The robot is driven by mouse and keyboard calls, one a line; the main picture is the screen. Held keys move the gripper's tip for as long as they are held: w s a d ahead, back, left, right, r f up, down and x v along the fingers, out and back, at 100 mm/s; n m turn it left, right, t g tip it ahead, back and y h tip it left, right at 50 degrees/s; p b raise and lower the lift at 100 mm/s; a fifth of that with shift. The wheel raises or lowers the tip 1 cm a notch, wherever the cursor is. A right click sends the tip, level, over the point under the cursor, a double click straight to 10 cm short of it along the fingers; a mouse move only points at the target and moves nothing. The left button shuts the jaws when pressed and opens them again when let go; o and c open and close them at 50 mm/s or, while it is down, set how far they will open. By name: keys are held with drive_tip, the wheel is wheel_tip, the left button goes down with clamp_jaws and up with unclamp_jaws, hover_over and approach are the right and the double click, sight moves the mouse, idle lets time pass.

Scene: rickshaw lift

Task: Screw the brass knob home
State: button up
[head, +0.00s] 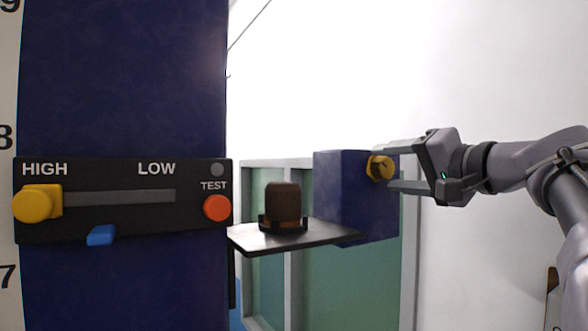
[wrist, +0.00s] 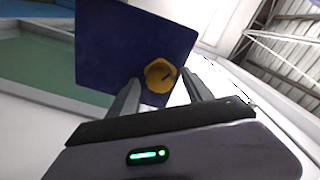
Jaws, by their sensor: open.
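The brass knob (head: 380,167) sits on the right face of a dark blue block (head: 341,190). In the wrist view the knob (wrist: 160,75) is yellow and many-sided with a dark mark on its face, against the blue block (wrist: 120,45). My gripper (head: 392,167) is open, coming from the right, with one finger above the knob's height and one below. In the wrist view my fingers (wrist: 160,88) point at the knob, one on either side of its lower part. I cannot tell whether they touch it. How far the knob is screwed in cannot be seen.
A dark plate (head: 290,238) juts left from the block and bears a brown rounded piece (head: 283,203). A blue column (head: 125,80) at left carries a panel with a yellow slider knob (head: 37,204) and an orange button (head: 217,208).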

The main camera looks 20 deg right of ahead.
drive_tip(key=s+b, duration=0.4)
drive_tip(key=s, duration=1.3)
drive_tip(key=shift+s+d+b, duration=0.15)
drive_tip(key=shift+d+b, duration=0.15)
drive_tip(key=shift+d, duration=0.05)
